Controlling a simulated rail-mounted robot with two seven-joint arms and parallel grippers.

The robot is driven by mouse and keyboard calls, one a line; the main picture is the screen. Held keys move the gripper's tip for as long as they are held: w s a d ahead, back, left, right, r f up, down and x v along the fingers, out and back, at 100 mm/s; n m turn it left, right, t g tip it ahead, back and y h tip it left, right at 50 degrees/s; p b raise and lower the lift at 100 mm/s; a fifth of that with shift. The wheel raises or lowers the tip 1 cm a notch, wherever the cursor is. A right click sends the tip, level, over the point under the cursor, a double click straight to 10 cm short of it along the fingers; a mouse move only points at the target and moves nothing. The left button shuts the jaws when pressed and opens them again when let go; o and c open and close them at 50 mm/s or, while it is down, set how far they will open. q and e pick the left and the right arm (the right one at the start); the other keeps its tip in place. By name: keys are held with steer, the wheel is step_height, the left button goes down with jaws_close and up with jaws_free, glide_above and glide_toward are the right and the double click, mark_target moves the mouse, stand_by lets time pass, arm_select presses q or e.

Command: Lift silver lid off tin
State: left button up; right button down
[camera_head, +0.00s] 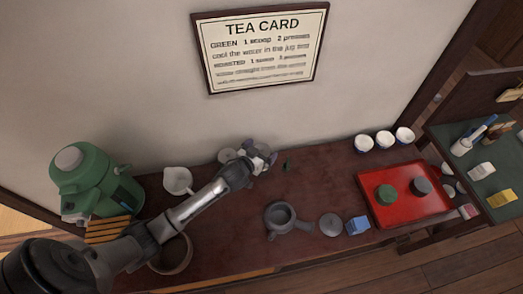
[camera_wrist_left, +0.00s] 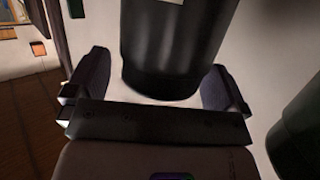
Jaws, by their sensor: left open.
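My left gripper (camera_head: 262,158) is at the back of the brown counter, by the wall, at the end of my outstretched left arm. In the left wrist view the open gripper (camera_wrist_left: 155,95) has one finger on each side of a dark, shiny cylinder, which looks like the tin (camera_wrist_left: 175,45). Its broad dark grey band near the fingers may be the lid. A gap shows at the left finger; contact at the right one is unclear. In the head view the gripper largely hides this spot. My right gripper is in neither view.
A dark green rounded thing (camera_wrist_left: 298,135) is close at the right in the wrist view. On the counter are a white pitcher (camera_head: 177,180), a grey teapot (camera_head: 283,218), a blue block (camera_head: 358,225) and a red tray (camera_head: 408,211). Several white cups (camera_head: 384,139) line the back.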

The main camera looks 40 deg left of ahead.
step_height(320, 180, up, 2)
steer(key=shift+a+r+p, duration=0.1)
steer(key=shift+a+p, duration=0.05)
steer(key=shift+p, duration=0.9)
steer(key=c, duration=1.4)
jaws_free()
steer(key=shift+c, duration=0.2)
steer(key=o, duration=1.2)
arm_select(q)
steer(key=v, duration=1.3)
steer(key=shift+s, duration=0.25)
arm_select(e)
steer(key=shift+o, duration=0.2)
